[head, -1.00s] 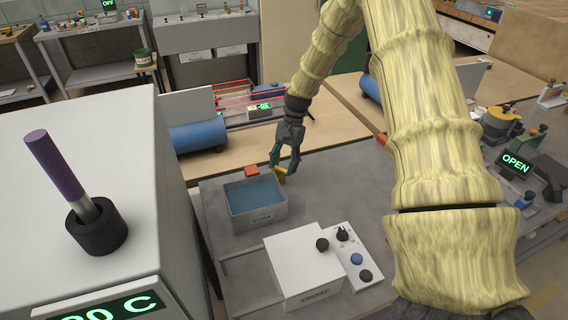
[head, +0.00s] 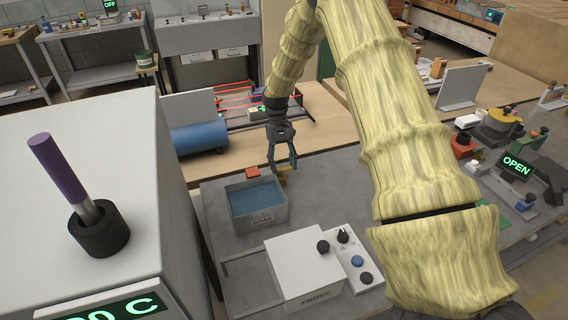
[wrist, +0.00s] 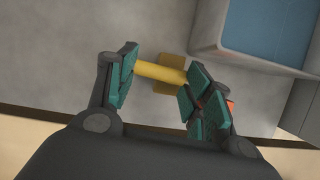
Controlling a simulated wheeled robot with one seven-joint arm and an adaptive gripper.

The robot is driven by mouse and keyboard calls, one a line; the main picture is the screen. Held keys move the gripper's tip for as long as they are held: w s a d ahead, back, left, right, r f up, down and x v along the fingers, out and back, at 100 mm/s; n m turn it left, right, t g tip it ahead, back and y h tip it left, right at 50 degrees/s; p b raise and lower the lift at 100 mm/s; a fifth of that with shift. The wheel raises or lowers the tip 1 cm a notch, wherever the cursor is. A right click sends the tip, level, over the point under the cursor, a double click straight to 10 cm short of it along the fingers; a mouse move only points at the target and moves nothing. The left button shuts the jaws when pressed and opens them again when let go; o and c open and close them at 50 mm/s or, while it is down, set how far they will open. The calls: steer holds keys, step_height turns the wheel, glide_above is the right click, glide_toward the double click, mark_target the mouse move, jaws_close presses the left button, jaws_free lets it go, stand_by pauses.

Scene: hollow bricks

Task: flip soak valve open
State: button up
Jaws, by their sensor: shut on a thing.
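The soak tank (head: 258,221) is a grey open box marked SOAK, holding blue liquid (head: 254,198); its corner also shows in the wrist view (wrist: 258,58). The soak valve (head: 284,170) is a small yellow piece just beyond the tank's back right corner. In the wrist view its yellow bar (wrist: 158,72) runs from a square yellow base (wrist: 170,62) between my fingers. My gripper (head: 282,166) points down at the valve. In the wrist view my gripper (wrist: 158,80) has its teal pads at the two ends of the bar, shut on it.
A red-orange block (head: 252,173) sits at the tank's back edge. A white box with knobs (head: 305,265) stands in front of the tank. A blue cylinder (head: 200,137) lies behind. A green OPEN display (head: 516,166) stands far right. The bench left of the tank's front is clear.

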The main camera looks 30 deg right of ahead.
steer(key=shift+n, duration=0.5)
steer(key=o, duration=1)
steer(key=shift+w+r, duration=0.1)
steer(key=v, duration=1.1)
steer(key=shift+w+a+r, duration=0.1)
steer(key=shift+r, duration=0.3)
